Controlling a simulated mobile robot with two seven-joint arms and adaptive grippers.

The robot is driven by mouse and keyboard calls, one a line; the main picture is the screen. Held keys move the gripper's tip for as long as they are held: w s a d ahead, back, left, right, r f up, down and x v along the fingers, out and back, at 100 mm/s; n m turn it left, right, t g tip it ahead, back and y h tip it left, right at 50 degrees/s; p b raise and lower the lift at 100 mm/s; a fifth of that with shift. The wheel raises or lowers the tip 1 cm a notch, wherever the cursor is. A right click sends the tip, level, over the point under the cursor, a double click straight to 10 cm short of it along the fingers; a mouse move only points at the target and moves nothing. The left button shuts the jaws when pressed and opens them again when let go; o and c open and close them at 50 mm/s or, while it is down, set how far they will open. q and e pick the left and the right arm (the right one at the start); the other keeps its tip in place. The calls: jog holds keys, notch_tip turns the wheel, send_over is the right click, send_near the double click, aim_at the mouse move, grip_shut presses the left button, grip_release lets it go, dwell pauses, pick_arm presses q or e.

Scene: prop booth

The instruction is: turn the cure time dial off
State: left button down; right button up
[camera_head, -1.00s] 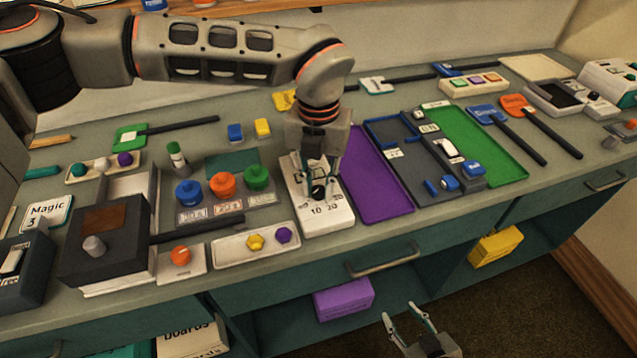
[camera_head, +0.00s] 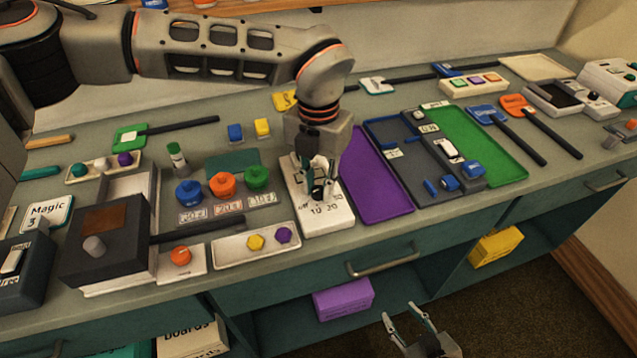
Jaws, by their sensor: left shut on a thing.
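The cure time dial is a small black knob (camera_head: 318,191) on a white panel (camera_head: 329,221) with printed numbers, of which "10" and "20" can be read along its front. My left gripper (camera_head: 318,184) points down over the panel and is shut on the black knob. Its fingers and wrist hide much of the knob and the back of the panel, so the pointer's exact setting cannot be read. My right gripper (camera_head: 409,322) is low at the bottom, in front of the counter, with its two fingers spread apart and nothing between them.
Left of the panel are blue, orange and green knobs (camera_head: 222,185) and a white tray (camera_head: 225,254) with small yellow and purple pieces. A purple tray (camera_head: 376,196) lies close on the right. A drawer handle (camera_head: 383,262) sticks out below the counter edge.

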aim_at(319, 190)
pick_arm(q)
jog(key=c, duration=1.8)
grip_release()
jog(key=shift+r, duration=0.1)
notch_tip(319, 190, up, 12)
